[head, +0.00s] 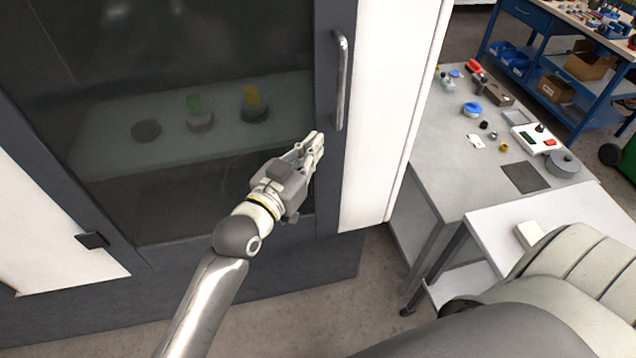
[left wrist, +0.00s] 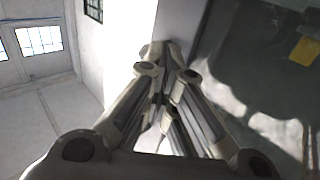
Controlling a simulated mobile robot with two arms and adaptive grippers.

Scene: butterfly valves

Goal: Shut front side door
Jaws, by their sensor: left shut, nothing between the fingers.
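The front side door (head: 190,110) is a dark-framed glass panel on a white cabinet, filling the left of the head view. A vertical metal handle (head: 341,82) stands on its right frame. The door looks flush or nearly flush with the white panel beside it; I cannot tell if a small gap is left. My left gripper (head: 316,146) is shut and empty, in front of the door's right frame, just below and left of the handle. In the left wrist view, its closed fingers (left wrist: 165,70) point at the frame; contact is unclear. My right gripper is not in view.
Right of the cabinet is a grey table (head: 450,150) with small parts, and a white table (head: 560,215) nearer. A blue workbench (head: 530,60) stands behind.

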